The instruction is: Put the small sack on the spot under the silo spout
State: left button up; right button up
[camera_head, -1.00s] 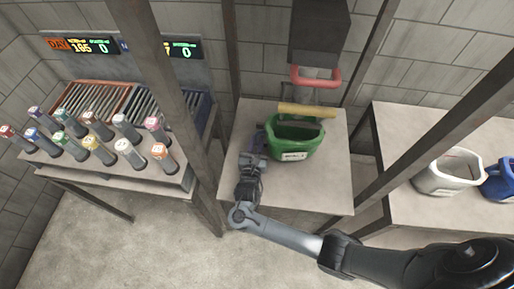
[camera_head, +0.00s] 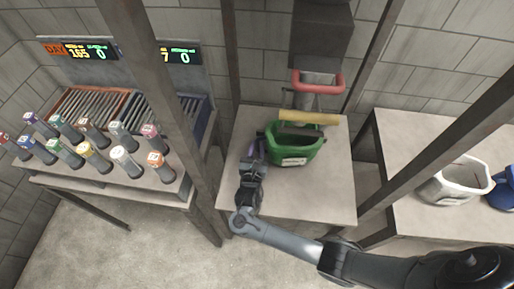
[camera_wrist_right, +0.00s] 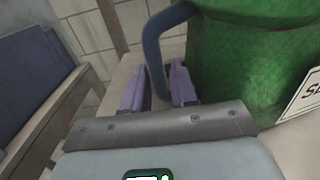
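The small sack (camera_head: 298,155) is a green, open-topped bag with a white label. It stands upright on the middle table, below and slightly in front of the silo spout (camera_head: 318,82). It also fills the upper right of the right wrist view (camera_wrist_right: 250,60). Its blue handle (camera_wrist_right: 153,45) loops down toward my right gripper (camera_wrist_right: 158,88), whose two purple fingers are apart, with the handle's lower end between them. In the head view my right gripper (camera_head: 255,150) is at the sack's left side. The marked spot is not visible. My left gripper is not in view.
A yellow bar (camera_head: 309,117) lies behind the sack, under the spout's red handle (camera_head: 318,88). A white sack (camera_head: 448,187) and a blue sack (camera_head: 503,190) stand on the right table. Grey frame posts (camera_head: 170,115) flank the middle table, whose front (camera_head: 305,205) is clear.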

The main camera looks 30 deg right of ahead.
jog(key=o, duration=0.4)
